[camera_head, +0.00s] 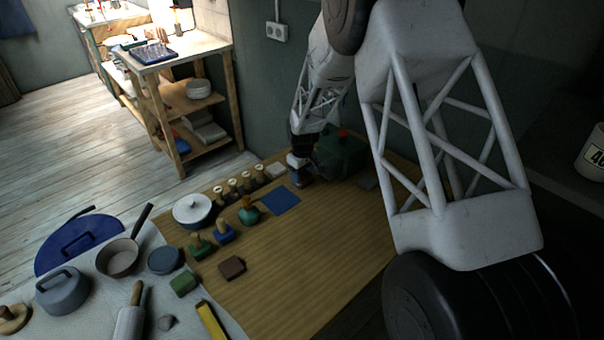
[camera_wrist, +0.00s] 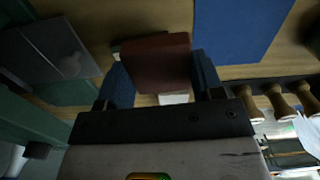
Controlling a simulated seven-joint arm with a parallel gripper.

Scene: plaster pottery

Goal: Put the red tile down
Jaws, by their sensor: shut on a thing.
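My gripper (camera_wrist: 158,68) has its two blue fingers on either side of a dark red tile (camera_wrist: 155,62) in the wrist view, and is shut on it. In the head view my gripper (camera_head: 299,178) is low over the far part of the wooden mat (camera_head: 300,250), between a blue sheet (camera_head: 279,200) and a green box (camera_head: 340,155). The held tile cannot be made out there. The blue sheet also shows just right of the tile in the wrist view (camera_wrist: 240,30). I cannot tell whether the tile touches the surface.
Several wooden-handled stamps (camera_head: 232,187) stand left of the blue sheet, near a white lidded pot (camera_head: 192,209). A brown tile (camera_head: 232,267) lies nearer on the mat. A pale block (camera_wrist: 173,98) shows beside the held tile. The mat's near middle is clear.

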